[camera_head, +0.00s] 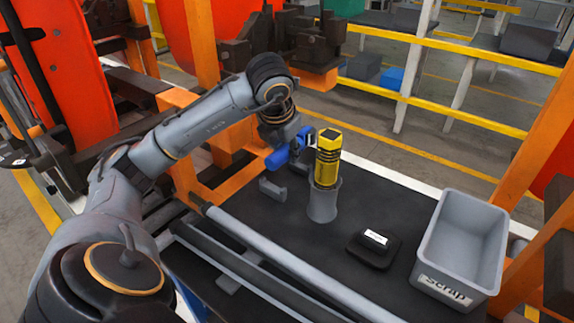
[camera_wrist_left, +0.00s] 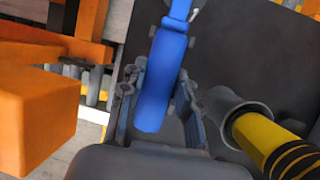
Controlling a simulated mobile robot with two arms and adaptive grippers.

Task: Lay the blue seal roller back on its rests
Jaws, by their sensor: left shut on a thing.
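The blue seal roller (camera_head: 284,153) is held in my left gripper (camera_head: 303,139), above the dark bench top, and is tilted in the head view. In the left wrist view the blue roller (camera_wrist_left: 162,82) lies between the two fingers of my left gripper (camera_wrist_left: 160,92), which are shut on it. A small grey bracket (camera_head: 271,189), which looks like one of the rests, stands on the bench below the roller. My right gripper is not in view.
A yellow and black tool (camera_head: 328,158) stands in a grey cup (camera_head: 323,204) close beside the gripper. A black block (camera_head: 372,251) and a grey Scrap bin (camera_head: 436,252) are on the right. A long grey bar (camera_head: 290,264) runs along the front. Orange frames stand on the left.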

